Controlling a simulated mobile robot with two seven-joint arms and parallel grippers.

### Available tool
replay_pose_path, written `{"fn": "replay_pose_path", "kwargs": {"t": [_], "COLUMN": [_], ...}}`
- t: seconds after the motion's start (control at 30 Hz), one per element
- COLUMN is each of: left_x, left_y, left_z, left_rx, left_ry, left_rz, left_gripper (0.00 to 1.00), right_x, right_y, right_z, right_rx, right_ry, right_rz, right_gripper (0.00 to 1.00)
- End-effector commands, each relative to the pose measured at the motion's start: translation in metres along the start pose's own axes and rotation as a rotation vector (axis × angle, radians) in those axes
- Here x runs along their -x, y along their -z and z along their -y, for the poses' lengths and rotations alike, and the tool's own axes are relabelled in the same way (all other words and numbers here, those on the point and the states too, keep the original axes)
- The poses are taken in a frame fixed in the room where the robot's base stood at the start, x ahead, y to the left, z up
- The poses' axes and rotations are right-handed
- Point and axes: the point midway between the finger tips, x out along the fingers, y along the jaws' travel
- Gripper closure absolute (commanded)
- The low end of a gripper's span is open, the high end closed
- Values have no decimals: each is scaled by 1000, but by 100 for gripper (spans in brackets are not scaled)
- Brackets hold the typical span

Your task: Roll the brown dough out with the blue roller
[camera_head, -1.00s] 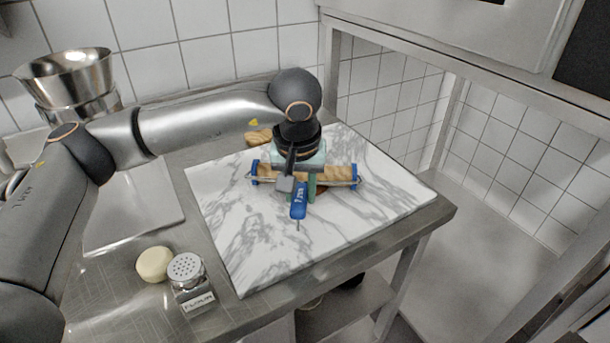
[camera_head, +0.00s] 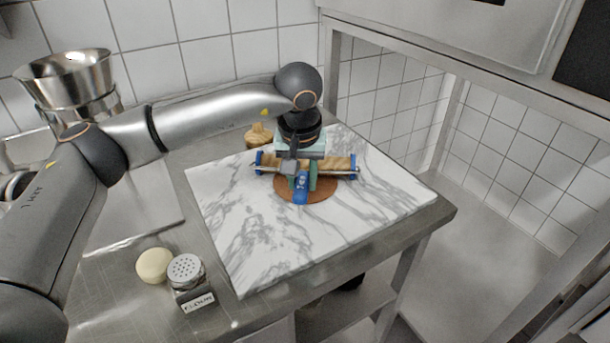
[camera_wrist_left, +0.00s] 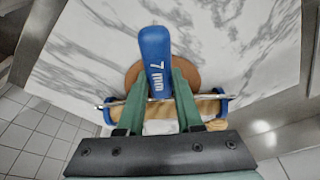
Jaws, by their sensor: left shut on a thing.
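The blue roller has a wooden barrel (camera_head: 335,165) between blue end caps and a blue handle marked "7 mm"; its handle (camera_wrist_left: 154,50) also shows in the wrist view. My left gripper (camera_head: 302,181) is shut on the handle, its green fingers on either side. The brown dough (camera_head: 318,192) is a flat round disc on the marble board (camera_head: 240,225). The barrel lies across the far part of the disc, and the near part shows in front of it. The dough also shows in the wrist view (camera_wrist_left: 188,72), partly hidden by handle and fingers. My right gripper is out of view.
A tan, knobbed object (camera_head: 258,137) stands behind the board's far edge. A pale round piece (camera_head: 154,265) and a flour shaker (camera_head: 187,275) stand at the front left. Metal bowls (camera_head: 68,85) are at the back left. Most of the board is bare.

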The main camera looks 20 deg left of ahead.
Motion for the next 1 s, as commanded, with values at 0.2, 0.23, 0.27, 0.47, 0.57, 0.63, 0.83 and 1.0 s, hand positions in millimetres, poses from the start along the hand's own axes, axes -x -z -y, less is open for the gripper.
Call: {"fn": "replay_pose_path", "kwargs": {"t": [0.2,0.23,0.27,0.47,0.57,0.63,0.83,1.0], "left_x": [-3,-3,-2,-1,0,0,3,6], "left_y": [-3,-4,-5,-18,-22,-23,-32,-41], "left_z": [0,0,0,0,0,0,0,0], "left_rx": [-1,-1,-1,-3,-2,-1,-3,-3], "left_ry": [1,1,2,2,2,2,2,3], "left_rz": [6,7,7,8,8,9,11,10], "left_gripper": [100,100,100,100,100,100,100,100], "right_x": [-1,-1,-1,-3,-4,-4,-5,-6], "right_y": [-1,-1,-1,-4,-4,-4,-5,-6], "right_z": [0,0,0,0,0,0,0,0], "right_rx": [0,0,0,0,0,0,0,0], "right_ry": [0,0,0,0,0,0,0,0], "right_rz": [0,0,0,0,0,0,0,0], "right_gripper": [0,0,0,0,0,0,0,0]}}
